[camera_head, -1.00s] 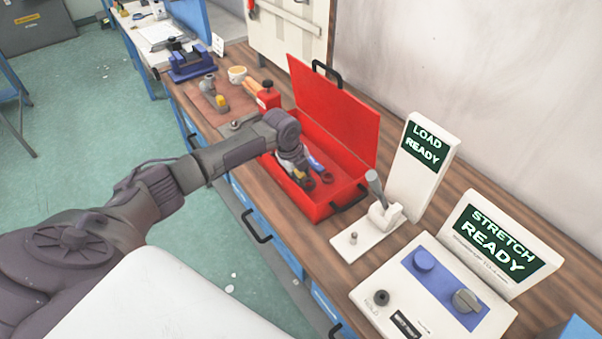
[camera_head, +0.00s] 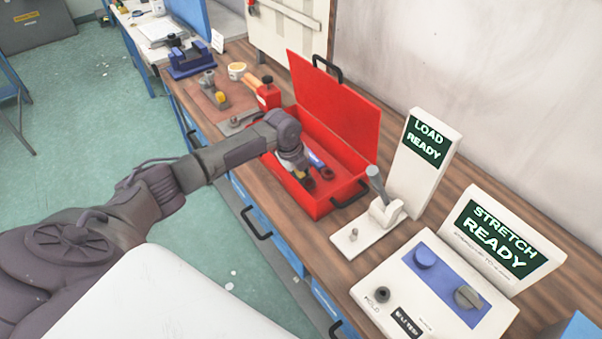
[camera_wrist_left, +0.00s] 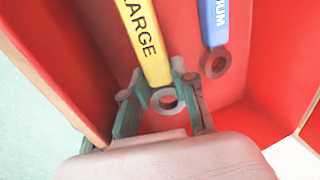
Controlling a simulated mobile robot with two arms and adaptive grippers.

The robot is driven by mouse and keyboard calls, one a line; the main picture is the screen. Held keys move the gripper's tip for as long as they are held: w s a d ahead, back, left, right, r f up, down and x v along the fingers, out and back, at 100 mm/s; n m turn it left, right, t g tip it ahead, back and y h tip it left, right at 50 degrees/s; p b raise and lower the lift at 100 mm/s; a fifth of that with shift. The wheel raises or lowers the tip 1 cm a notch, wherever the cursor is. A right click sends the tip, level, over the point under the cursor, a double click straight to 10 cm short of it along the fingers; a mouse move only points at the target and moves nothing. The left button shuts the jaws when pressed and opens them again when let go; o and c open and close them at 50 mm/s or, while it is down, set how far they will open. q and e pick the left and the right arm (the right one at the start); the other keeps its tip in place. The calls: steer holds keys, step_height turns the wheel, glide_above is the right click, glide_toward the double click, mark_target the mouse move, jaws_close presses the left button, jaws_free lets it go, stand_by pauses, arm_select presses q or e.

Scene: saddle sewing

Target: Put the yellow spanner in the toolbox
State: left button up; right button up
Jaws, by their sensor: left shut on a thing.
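The red toolbox (camera_head: 322,207) stands on the bench with its lid open. My left gripper (camera_head: 301,172) reaches down into it. In the left wrist view the left gripper (camera_wrist_left: 164,98) is shut on the yellow spanner (camera_wrist_left: 146,42), marked "ARGE" in the visible part, near its grey ring end. The spanner is inside the toolbox walls; whether it touches the floor of the box I cannot tell. In the head view the arm mostly hides it. My right gripper is not in view.
A blue spanner (camera_wrist_left: 214,22) lies in the toolbox beside the yellow one; it also shows in the head view (camera_head: 315,159). A white lever device (camera_head: 378,222) stands close right of the box. A red bottle (camera_head: 268,95) and a blue vise (camera_head: 190,62) are farther back.

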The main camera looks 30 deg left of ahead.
arm_select(q)
steer(key=shift+f, duration=0.2)
steer(key=o, duration=1)
steer(key=shift+o, duration=0.2)
steer(key=v, duration=1.2)
steer(key=shift+r, duration=0.1)
